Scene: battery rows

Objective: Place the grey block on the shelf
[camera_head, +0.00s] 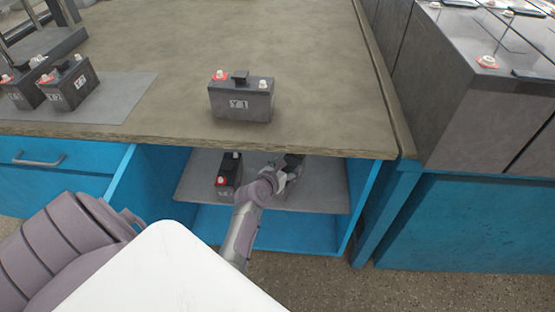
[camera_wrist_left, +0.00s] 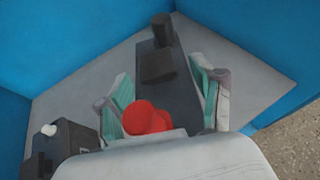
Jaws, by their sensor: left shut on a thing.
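The grey block (camera_wrist_left: 170,88) is a dark grey battery-like block with a red cap at its near end and a dark raised part farther back. My left gripper (camera_wrist_left: 168,102) is shut on it, with one finger on each side. In the head view the gripper (camera_head: 276,178) is inside the open blue cabinet, and the block (camera_head: 294,161) shows only partly behind it. The grey shelf (camera_head: 325,186) lies under the block and also shows in the wrist view (camera_wrist_left: 85,88). I cannot tell whether the block touches it. My right gripper is out of view.
Another dark battery (camera_head: 229,174) stands on the shelf left of my gripper. Several more batteries stand on a grey mat (camera_head: 115,98) at left. Blue cabinet walls (camera_wrist_left: 265,40) enclose the shelf.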

